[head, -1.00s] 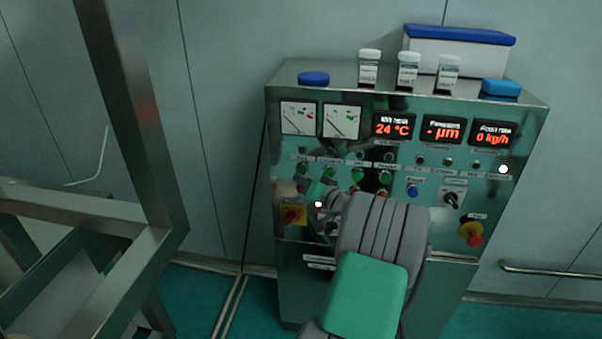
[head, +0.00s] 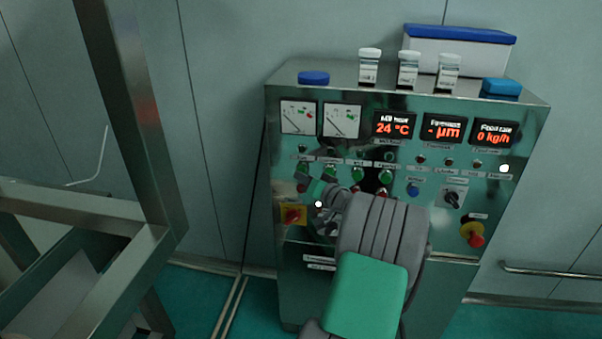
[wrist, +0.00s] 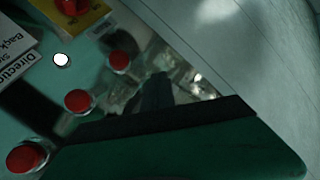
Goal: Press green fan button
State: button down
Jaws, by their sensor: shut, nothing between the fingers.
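The control panel (head: 440,215) carries a row of green buttons with red buttons below. The leftmost green button (head: 303,169) sits above a red button (head: 302,186); the small labels are too blurred to read. My gripper (head: 314,187) is shut and empty, close in front of the panel's left part, just right of and below that green button. Whether it touches the panel cannot be told. In the wrist view, red buttons (wrist: 120,62) show at the left, and a dark green and black part fills the bottom. No green button shows there.
A yellow-backed red switch (head: 292,216) is just below my gripper, and a red emergency stop (head: 472,234) is at the panel's right. Bottles (head: 408,70) and a blue-lidded box (head: 458,50) stand on top. A metal frame (head: 150,130) is at the left.

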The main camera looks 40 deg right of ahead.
jog(key=shift+w+d+b, duration=0.3)
jog(key=shift+d, duration=0.1)
dwell(0.5)
jog(key=shift+s+a, duration=0.55)
jog(key=shift+a, duration=0.2)
jog(key=s+a, duration=0.1)
jog(key=a, duration=0.1)
jog(key=s+a, duration=0.2)
jog(key=shift+b, duration=0.3)
dwell(0.8)
